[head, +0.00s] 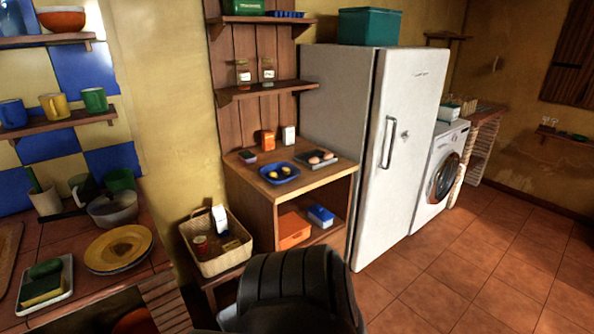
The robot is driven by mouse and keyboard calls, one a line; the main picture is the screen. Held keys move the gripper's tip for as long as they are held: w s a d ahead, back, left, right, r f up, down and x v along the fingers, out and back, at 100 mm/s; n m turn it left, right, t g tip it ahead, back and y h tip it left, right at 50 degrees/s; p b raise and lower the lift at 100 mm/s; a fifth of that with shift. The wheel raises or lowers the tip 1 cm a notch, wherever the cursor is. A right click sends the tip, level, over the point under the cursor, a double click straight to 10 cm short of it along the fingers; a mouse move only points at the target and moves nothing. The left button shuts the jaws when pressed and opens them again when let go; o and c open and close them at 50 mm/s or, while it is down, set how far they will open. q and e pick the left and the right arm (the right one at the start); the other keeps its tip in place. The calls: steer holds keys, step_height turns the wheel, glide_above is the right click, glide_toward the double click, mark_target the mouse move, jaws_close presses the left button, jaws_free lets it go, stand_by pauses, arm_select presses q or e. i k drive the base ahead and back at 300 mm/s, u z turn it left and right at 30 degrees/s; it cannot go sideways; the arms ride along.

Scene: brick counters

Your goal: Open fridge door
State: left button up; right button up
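The white fridge (395,150) stands right of the middle in the head view, with its grey side facing left. Its door (408,178) looks shut. A vertical metal handle (388,143) sits near the door's left edge, and a small round lock or knob shows to its right. A dark ribbed part at the bottom middle seems to be mine. Neither of my grippers shows in this view.
A wooden cabinet (335,187) with a blue plate on top stands left of the fridge. A wicker basket (218,262) sits lower left. A washing machine (440,172) stands right of the fridge. The tiled floor (470,270) in front is clear. A teal box (370,27) rests on the fridge.

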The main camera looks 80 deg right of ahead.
mark_target(408, 84)
steer(key=z, duration=3)
steer(key=k, duration=0.65)
steer(key=u, duration=0.05)
steer(key=i, duration=0.55)
steer(key=z, duration=0.75)
steer(key=i, duration=1.45)
steer(key=u, duration=0.9)
